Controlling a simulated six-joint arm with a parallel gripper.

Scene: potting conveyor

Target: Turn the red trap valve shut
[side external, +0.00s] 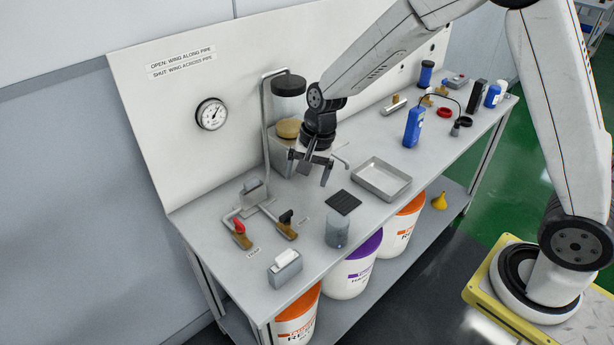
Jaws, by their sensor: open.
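The red trap valve has a red wing (239,227) on a brass body, at the front left of the bench. Its wing looks roughly in line with its short pipe, but it is too small to be sure. A second brass valve with a black wing (286,216) stands to its right. Both join pipework behind them. My gripper (310,172) is open and empty, pointing down above the bench, to the right of and behind both valves. It touches neither valve.
A bent metal pipe (266,130) and a dark-topped cylinder (289,92) stand behind my gripper. A metal tray (381,180), black pad (342,202), grey cup (337,231) and tissue-like box (285,268) surround the work area. A wall gauge (211,114) hangs left.

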